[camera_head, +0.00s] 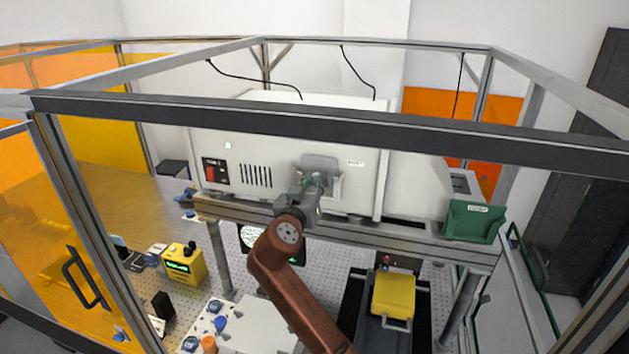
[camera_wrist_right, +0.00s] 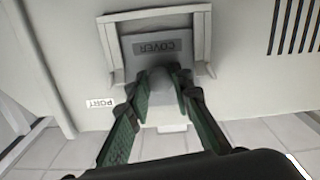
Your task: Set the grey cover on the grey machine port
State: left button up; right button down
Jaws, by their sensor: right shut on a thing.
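The grey cover (camera_head: 318,162) is a flat plate in front of the white machine's front panel. In the right wrist view the cover (camera_wrist_right: 135,48) shows its COVER label upside down and a central knob. My right gripper (camera_wrist_right: 161,85), with green fingers, is shut on that knob; it also shows in the head view (camera_head: 310,185). The light grey port frame (camera_wrist_right: 206,38) surrounds the cover on three sides in the wrist view, beside a PORT label. I cannot tell whether the cover touches the port or stands slightly before it. My left gripper is not in view.
The white machine (camera_head: 270,130) stands behind a metal frame beam (camera_head: 330,118). A green box (camera_head: 474,220) sits to the right. Below are a yellow controller (camera_head: 183,262), a yellow block (camera_head: 393,293) and a perforated table.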

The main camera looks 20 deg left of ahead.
jog(key=shift+f+b, duration=0.6)
jog(key=shift+f, duration=0.15)
jog(key=c, duration=1.6)
grip_release()
jog(key=shift+s, duration=0.1)
jog(key=s, duration=1.2)
jog(key=shift+r, duration=0.15)
jog(key=shift+a, duration=0.1)
